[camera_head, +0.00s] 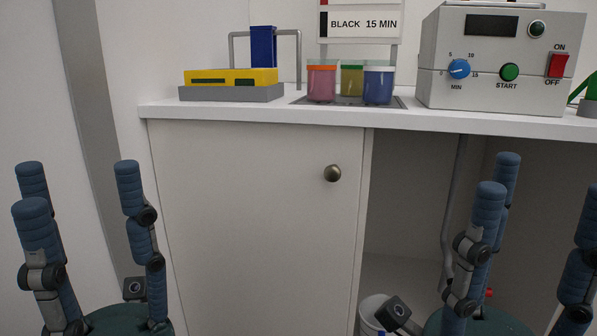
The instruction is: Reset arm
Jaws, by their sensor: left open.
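My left gripper (80,190) stands at the lower left of the head view, in front of the wall and the left end of the cabinet. Its blue fingers point up, spread apart, with nothing between them. My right gripper (540,195) stands at the lower right, in front of the open space under the counter. Its fingers also point up, spread apart and empty; its rightmost finger is cut by the picture edge. Both grippers appear below the counter top and apart from the things on it.
The cabinet door (250,220) is shut. A white bin (372,312) stands low beside my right gripper.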

